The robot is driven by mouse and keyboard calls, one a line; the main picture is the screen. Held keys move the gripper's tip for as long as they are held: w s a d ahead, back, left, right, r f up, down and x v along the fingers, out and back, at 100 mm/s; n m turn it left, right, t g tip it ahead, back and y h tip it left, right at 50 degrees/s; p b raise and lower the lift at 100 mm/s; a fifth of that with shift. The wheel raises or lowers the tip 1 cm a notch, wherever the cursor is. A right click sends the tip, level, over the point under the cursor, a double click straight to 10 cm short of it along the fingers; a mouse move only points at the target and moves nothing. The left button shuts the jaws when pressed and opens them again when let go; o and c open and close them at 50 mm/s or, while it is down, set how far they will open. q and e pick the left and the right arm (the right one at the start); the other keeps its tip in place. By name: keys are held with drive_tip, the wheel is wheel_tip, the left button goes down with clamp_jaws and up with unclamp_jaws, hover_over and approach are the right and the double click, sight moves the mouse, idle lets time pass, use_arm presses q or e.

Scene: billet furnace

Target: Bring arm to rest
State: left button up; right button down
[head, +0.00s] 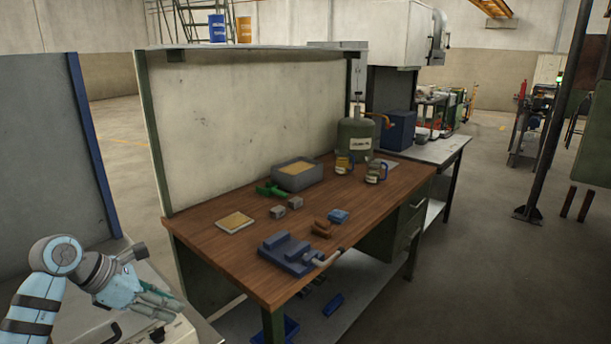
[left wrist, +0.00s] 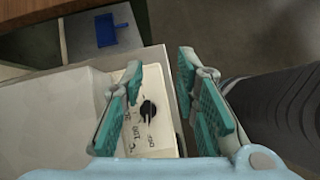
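My left arm comes in at the lower left of the head view. Its gripper (head: 162,301) is above a pale bench top, near a white box-shaped device. In the left wrist view the two teal-padded fingers of the left gripper (left wrist: 158,100) stand apart with nothing between them. Below them is the white device (left wrist: 155,125) with a black knob (left wrist: 148,109) and printed markings. The gap between fingers and device cannot be judged exactly. My right gripper is not in view.
A wooden workbench (head: 220,260) stands right of the left arm, with a blue vise (head: 288,252), a grey sand box (head: 297,175), mugs and small blocks. A grey panel with a blue edge (head: 92,145) stands behind the arm. The floor (head: 480,270) at right is open.

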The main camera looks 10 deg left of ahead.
use_arm(q)
drive_tip(key=w+d+r+t+h, duration=0.15)
drive_tip(key=d+h, duration=0.25)
drive_tip(key=d, duration=0.5)
drive_tip(key=d+r+n+t+h, duration=0.4)
drive_tip(key=d+r+n+t, duration=0.1)
drive_tip(key=r+n+t, duration=0.6)
drive_tip(key=s+a+f+n+g+y, duration=0.1)
drive_tip(key=s+a+f+n+y, duration=0.4)
drive_tip(key=f+n+y, duration=0.65)
drive_tip(key=s+a+f+n+g+y, duration=0.2)
drive_tip(key=s+a+f+n+y, duration=0.35)
drive_tip(key=n, duration=1.05)
drive_tip(key=s+d+f+n+g+h, duration=0.1)
drive_tip(key=s+d+f+n+g, duration=0.2)
drive_tip(key=s+f+g, duration=0.5)
drive_tip(key=s+d+f+n+g+h, duration=0.2)
drive_tip(key=s+d+f+n+g, duration=0.1)
drive_tip(key=s+f, duration=0.8)
wheel_tip(320, 180, down, 16)
drive_tip(key=s+a+g, duration=0.1)
drive_tip(key=s+a, duration=0.1)
drive_tip(key=s+f+g, duration=0.1)
drive_tip(key=s+f, duration=1.3)
drive_tip(key=shift+a+f, duration=0.2)
